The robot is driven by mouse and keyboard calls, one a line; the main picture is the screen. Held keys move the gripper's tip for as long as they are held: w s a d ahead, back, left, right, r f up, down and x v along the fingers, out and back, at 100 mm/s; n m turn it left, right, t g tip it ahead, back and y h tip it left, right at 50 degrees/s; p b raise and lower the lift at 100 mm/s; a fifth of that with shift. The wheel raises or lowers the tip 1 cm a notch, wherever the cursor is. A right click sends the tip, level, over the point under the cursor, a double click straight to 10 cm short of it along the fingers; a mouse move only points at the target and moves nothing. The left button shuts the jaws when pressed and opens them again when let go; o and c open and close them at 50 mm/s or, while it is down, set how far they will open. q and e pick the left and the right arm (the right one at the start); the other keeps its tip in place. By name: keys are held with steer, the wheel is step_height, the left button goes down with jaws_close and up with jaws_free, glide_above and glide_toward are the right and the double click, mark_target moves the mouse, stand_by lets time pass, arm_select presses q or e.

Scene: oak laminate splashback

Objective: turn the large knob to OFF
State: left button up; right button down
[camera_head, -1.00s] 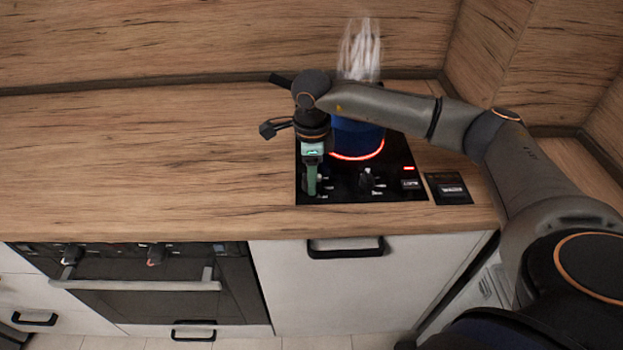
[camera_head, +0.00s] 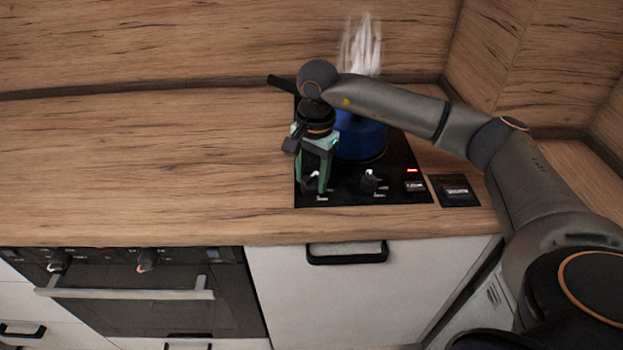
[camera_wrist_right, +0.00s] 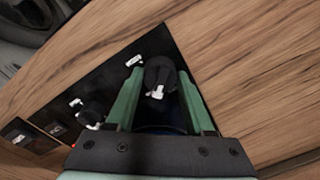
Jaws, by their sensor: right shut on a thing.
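The large dark knob (camera_wrist_right: 160,74) with a white pointer mark sits between the green fingers of my right gripper (camera_wrist_right: 163,105) in the right wrist view. In the head view, my right gripper (camera_head: 315,186) reaches down onto this knob at the front left of the black hob (camera_head: 345,192) and is shut on it; the fingers partly hide it. A white label (camera_wrist_right: 134,60) lies beside the knob, too small to read. The hob shows no red glow under the blue pot (camera_head: 362,138). My left gripper is not in view.
A second, smaller knob (camera_head: 369,181) stands to the right on the hob. A small red light (camera_head: 412,170) and a dark display panel (camera_head: 456,190) lie farther right. Steam (camera_head: 361,45) rises above the pot. The wooden counter (camera_head: 150,160) at left is clear.

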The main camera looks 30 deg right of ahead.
mark_target(315, 176)
steer(key=shift+n, duration=0.9)
steer(key=n+b, duration=0.1)
steer(key=n, duration=0.2)
steer(key=shift+n, duration=0.3)
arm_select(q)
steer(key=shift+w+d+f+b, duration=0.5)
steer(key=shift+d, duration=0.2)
arm_select(e)
steer(key=shift+w+n, duration=0.1)
steer(key=shift+n, duration=1.8)
steer(key=shift+r, duration=0.1)
steer(key=c, duration=0.6)
jaws_free()
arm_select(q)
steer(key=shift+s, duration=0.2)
arm_select(e)
steer(key=o, duration=0.3)
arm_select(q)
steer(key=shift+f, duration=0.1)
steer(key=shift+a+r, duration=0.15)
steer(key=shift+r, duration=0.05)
arm_select(e)
steer(key=r, duration=1.2)
steer(key=shift+d+r, duration=0.2)
steer(key=shift+d, duration=0.2)
